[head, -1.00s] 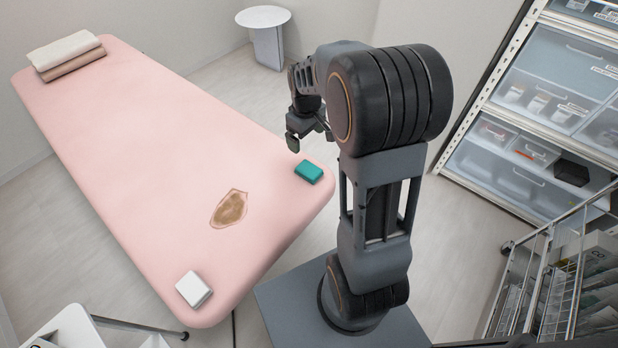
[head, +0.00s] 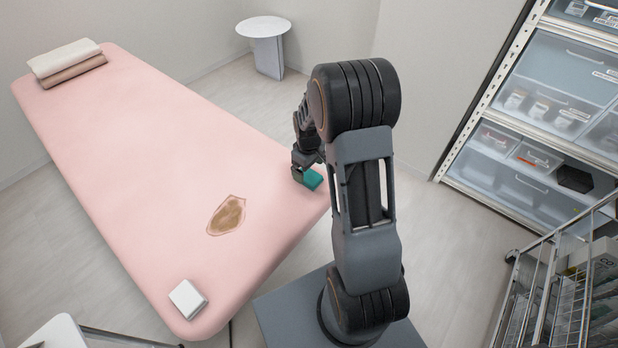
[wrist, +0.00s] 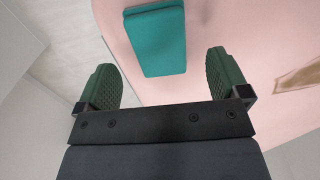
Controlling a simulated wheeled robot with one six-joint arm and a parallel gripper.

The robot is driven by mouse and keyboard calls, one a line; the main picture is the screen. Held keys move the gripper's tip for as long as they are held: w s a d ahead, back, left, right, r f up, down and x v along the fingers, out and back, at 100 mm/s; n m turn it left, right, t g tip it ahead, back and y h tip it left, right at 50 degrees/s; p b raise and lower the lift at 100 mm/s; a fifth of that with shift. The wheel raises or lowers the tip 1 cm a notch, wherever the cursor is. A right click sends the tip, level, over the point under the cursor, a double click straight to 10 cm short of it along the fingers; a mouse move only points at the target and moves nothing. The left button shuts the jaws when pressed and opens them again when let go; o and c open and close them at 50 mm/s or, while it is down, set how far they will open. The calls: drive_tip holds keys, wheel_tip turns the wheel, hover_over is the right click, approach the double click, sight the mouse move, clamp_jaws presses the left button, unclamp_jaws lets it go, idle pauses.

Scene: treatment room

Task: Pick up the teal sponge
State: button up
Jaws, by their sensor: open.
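The teal sponge (head: 313,179) lies on the pink bed (head: 150,150) near its right corner in the head view, partly hidden by my gripper (head: 302,172). In the wrist view the sponge (wrist: 155,42) lies flat on the bed, ahead of my gripper (wrist: 172,82). It sits between the lines of the two green fingers, somewhat nearer the left one. My gripper is open and empty. In the wrist view the fingers do not overlap the sponge; whether they touch it cannot be told.
A brown stain (head: 227,215) and a white block (head: 187,299) are on the bed. Folded towels (head: 66,62) lie at its far end. A round white table (head: 264,30) stands behind. Shelves (head: 545,110) and a wire cart (head: 560,280) stand to the right.

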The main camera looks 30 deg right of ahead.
sight(309, 174)
drive_tip(key=shift+f, duration=1.65)
drive_tip(key=shift+c, duration=0.2)
drive_tip(key=c, duration=1)
drive_tip(key=shift+r, duration=0.15)
drive_tip(key=shift+r, duration=0.65)
drive_tip(key=s+a+r, duration=0.2)
drive_tip(key=s+r, duration=0.1)
drive_tip(key=s, duration=0.1)
drive_tip(key=s+a+r+p, duration=0.1)
drive_tip(key=s+a+r, duration=0.2)
drive_tip(key=r, duration=0.1)
drive_tip(key=s+a+r+p, duration=0.1)
drive_tip(key=s+a+r, duration=0.1)
drive_tip(key=s+r, duration=0.2)
drive_tip(key=shift+s+a+r, duration=0.25)
drive_tip(key=shift+s+a, duration=0.1)
